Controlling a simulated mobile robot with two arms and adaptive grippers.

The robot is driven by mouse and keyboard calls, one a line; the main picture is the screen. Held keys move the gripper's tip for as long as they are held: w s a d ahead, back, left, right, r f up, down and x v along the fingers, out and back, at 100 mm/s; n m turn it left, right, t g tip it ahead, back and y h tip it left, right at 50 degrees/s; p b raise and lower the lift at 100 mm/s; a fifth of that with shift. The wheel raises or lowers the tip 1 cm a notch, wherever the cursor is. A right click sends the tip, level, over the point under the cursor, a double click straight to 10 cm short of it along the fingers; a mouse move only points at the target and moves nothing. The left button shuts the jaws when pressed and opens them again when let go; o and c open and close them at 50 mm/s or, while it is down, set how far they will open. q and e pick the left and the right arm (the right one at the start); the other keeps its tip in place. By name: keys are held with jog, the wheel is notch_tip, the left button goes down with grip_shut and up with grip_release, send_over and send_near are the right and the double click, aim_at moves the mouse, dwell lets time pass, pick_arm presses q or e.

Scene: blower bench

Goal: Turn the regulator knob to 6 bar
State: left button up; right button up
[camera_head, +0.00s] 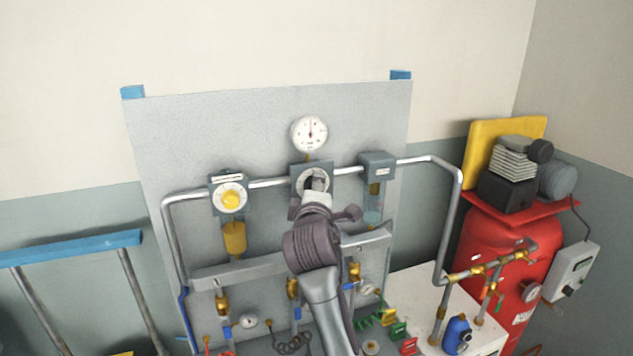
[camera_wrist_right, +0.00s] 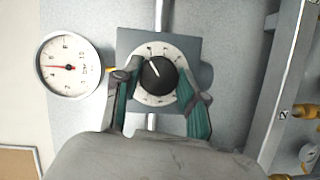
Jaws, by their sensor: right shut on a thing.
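The regulator knob (camera_wrist_right: 157,75) is black with a white pointer line, on a white ring scale inside a grey square plate. In the right wrist view the pointer is toward the upper left; the scale digits are too small to read. My right gripper (camera_wrist_right: 159,88) is shut on the knob, one finger on each side. In the head view my right gripper (camera_head: 315,192) covers the knob, and only the plate's upper part (camera_head: 300,170) shows. The round white pressure gauge (camera_head: 309,134) is above it, its needle near straight up. My left gripper is not in view.
A yellow-centred dial (camera_head: 231,198) is left of the regulator and a grey box (camera_head: 378,166) right of it, joined by a grey pipe (camera_head: 268,183). A grey ledge (camera_head: 238,271) crosses the panel below. A red tank (camera_head: 500,250) stands at right.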

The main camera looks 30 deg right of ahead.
jog(key=shift+m+g+y+p, duration=0.3)
jog(key=shift+m+y+p, duration=0.15)
jog(key=shift+m, duration=0.45)
jog(key=o, duration=1.1)
jog(key=shift+o, duration=0.2)
jog(key=v, duration=1.2)
